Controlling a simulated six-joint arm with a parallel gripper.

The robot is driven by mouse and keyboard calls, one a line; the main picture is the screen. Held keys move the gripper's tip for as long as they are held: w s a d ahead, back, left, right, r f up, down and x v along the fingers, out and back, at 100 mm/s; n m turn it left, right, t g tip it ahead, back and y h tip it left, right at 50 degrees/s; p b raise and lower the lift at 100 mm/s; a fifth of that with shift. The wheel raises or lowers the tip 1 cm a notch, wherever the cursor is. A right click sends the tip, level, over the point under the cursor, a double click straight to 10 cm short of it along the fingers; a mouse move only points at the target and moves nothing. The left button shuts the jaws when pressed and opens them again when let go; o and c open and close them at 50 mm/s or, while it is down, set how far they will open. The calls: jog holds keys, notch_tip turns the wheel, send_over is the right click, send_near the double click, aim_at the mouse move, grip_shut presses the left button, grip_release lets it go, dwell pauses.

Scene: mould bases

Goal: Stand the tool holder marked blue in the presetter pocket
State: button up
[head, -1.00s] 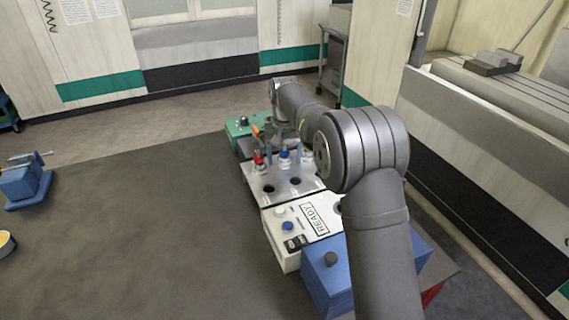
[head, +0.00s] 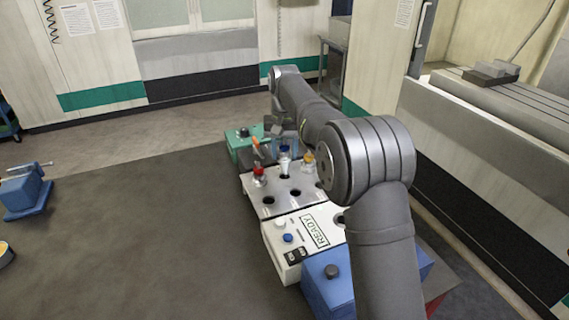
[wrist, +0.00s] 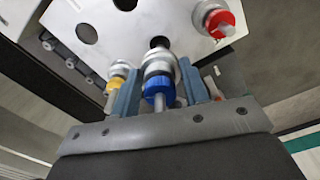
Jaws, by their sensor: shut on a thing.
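The blue-marked tool holder (head: 284,163) has a blue collar and a pale metal body. My gripper (wrist: 159,90) is shut on it, with one blue-grey finger on each side. In the wrist view the holder (wrist: 158,65) points at a dark hole in the rack plate. In the head view it appears raised just above that hole. A white box marked READY (head: 282,250), likely the presetter, stands in front of the rack. A dark opening at its right is partly hidden by my arm.
The rack plate (head: 254,203) has several empty holes. A red-marked holder (head: 259,173) and a yellow-marked holder (head: 308,160) stand in it, close on either side. A green box (head: 238,147) is behind, a blue box (head: 322,287) in front.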

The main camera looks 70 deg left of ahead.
aim_at(286, 145)
jog(key=r, duration=0.3)
jog(key=shift+w+d+r, duration=0.15)
jog(key=shift+d+r, duration=0.05)
jog(key=shift+r, duration=0.2)
jog(key=w+d+r, duration=0.1)
jog(key=w+d, duration=0.2)
jog(key=d, duration=0.8)
jog(key=w+d+r, duration=0.2)
jog(key=w+d, duration=0.2)
jog(key=d, duration=0.7)
notch_tip(286, 145, down, 12)
jog(key=shift+s+f, duration=0.15)
jog(key=o, duration=1.5)
jog(key=shift+c, duration=0.2)
notch_tip(286, 145, up, 17)
jog(key=shift+r, duration=0.2)
